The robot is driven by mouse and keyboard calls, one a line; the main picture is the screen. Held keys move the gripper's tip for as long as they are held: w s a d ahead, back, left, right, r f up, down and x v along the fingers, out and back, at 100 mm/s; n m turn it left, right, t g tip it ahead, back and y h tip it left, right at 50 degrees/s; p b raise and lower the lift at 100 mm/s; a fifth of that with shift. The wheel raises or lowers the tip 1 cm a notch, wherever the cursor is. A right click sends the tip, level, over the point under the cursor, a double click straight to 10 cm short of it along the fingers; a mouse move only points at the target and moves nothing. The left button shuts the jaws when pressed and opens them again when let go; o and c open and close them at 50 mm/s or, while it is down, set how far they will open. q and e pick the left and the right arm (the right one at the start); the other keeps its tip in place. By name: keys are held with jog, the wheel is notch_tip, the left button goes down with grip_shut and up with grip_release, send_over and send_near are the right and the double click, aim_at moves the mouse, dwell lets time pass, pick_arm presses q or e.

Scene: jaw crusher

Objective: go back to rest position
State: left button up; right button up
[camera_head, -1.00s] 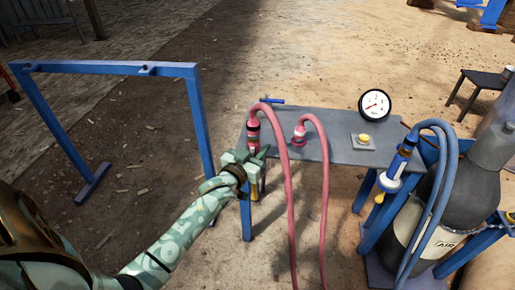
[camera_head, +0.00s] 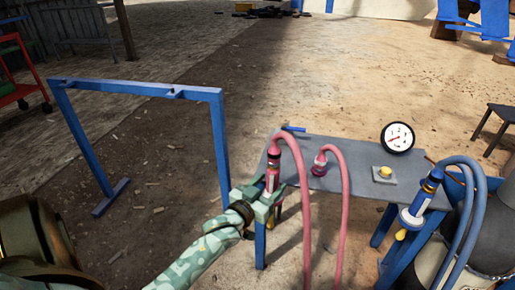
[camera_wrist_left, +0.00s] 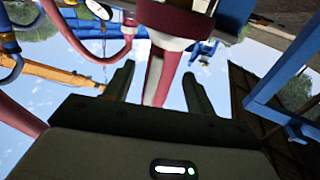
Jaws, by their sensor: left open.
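My left gripper (camera_head: 265,192) is at the left front corner of the grey table in the head view, right by a pink hose coupling (camera_head: 272,172). In the left wrist view its two fingers (camera_wrist_left: 158,85) stand apart, and the red and white coupling body (camera_wrist_left: 168,45) shows beyond and between them. I cannot tell whether the fingers touch it. My right gripper is in neither current view.
The grey table (camera_head: 325,176) carries a second pink coupling (camera_head: 319,166), a dial gauge (camera_head: 397,138) and a yellow button (camera_head: 385,171). A blue coupling (camera_head: 421,196) with blue hoses stands at right. A blue frame (camera_head: 140,88) stands at left; bare ground lies behind.

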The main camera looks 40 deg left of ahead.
pick_arm(q)
jog(key=s+d, duration=0.1)
jog(key=s, duration=0.6)
jog(key=shift+s, duration=0.25)
jog(key=shift+d, duration=0.1)
